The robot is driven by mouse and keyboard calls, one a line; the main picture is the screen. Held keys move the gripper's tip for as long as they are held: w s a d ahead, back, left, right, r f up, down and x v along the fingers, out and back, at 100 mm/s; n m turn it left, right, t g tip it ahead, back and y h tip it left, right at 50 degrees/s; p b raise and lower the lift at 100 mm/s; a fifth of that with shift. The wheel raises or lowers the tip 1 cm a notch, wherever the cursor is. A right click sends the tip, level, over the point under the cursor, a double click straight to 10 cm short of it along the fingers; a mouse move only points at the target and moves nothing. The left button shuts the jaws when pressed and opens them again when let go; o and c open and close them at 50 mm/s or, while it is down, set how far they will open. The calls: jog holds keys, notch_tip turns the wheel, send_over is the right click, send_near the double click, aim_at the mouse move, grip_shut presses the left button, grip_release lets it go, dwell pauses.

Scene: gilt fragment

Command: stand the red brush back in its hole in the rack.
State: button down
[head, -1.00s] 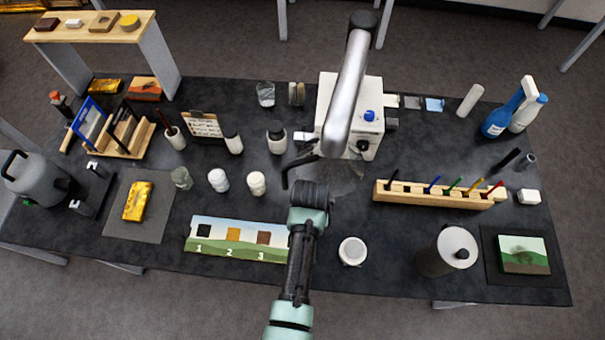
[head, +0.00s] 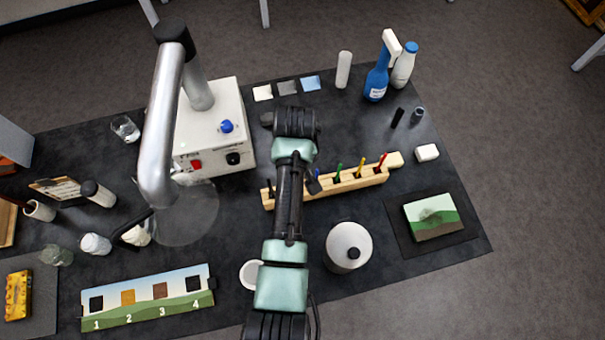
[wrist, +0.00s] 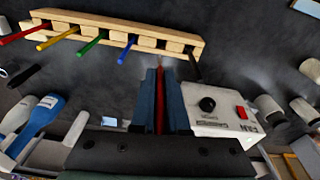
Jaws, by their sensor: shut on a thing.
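My gripper (wrist: 163,78) shows in the wrist view with its two blue fingers shut on a slim dark red brush (wrist: 160,88). The brush lies between the fingers, its lower part hidden by them. The wooden rack (wrist: 95,22) is beyond the fingertips, apart from the brush. It holds a red-handled tool (wrist: 22,34) at one end, then yellow, green and blue ones, and a dark one at the other end. Dark openings show between blue and dark. In the head view, my arm hides the gripper and part of the rack (head: 375,179).
A white box machine (head: 212,125) with a metal arm stands left of my arm. A white lidded canister (head: 348,246) stands in front of the rack. Spray bottle (head: 377,82) and white bottle (head: 403,65) stand at the back right. A painted panel (head: 432,217) lies at right.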

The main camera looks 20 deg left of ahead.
jog(key=shift+s+f+b, duration=0.1)
jog(key=shift+f+b, duration=0.55)
jog(key=shift+b, duration=0.15)
jog(key=shift+f+b, duration=2.65)
jog(key=shift+f, duration=0.7)
jog(key=c, duration=0.8)
grip_release()
jog(key=shift+c, duration=0.2)
notch_tip(320, 180, up, 13)
jog(key=s+b, duration=0.1)
jog(key=shift+s+d, duration=0.2)
jog(key=shift+d, duration=0.25)
